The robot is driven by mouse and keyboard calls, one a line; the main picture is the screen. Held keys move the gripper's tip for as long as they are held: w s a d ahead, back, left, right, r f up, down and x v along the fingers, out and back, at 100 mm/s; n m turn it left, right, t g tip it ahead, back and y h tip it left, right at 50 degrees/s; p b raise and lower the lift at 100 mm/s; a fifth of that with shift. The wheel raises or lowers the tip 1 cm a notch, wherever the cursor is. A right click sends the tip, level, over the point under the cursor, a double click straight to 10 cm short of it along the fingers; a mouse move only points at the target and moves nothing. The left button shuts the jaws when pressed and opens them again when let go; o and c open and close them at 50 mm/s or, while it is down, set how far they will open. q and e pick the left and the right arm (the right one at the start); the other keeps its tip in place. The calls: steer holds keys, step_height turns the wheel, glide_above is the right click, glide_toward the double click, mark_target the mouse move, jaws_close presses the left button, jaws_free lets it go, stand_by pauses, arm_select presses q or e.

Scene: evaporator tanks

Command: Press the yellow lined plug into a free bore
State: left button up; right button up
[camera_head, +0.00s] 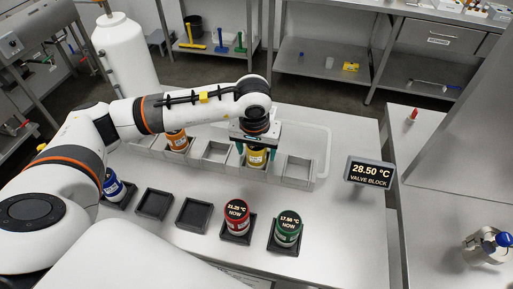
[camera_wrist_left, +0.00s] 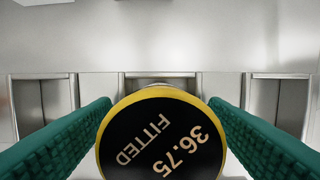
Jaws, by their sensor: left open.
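The yellow plug (camera_head: 256,160) stands in a bore of the valve block row, between two free-looking square bores (camera_head: 215,152) and (camera_head: 298,170). Its black top in the wrist view (camera_wrist_left: 160,140) has a yellow rim and reads "36.75 FITTED". My left gripper (camera_head: 256,153) is right above it and open, with its green ribbed fingers on either side of the plug. In the wrist view, narrow gaps seem to show beside the upper rim; contact lower down is hidden. Square bores show behind the plug and fingers. My right gripper is out of view.
An orange plug (camera_head: 177,141) sits in the row further left. In front are dark holders with a blue plug (camera_head: 113,187), a red plug (camera_head: 237,217) and a green plug (camera_head: 288,229); two holders (camera_head: 155,203) are empty. A display (camera_head: 370,173) reads "28.50 °C VALVE BLOCK".

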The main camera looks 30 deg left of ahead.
arm_select(q)
steer(key=shift+r, duration=0.55)
step_height(320, 180, up, 11)
steer(key=s+b, duration=0.1)
steer(key=b, duration=0.1)
steer(key=shift+s+d, duration=0.25)
steer(key=shift+s, duration=0.15)
steer(key=shift+r, duration=0.1)
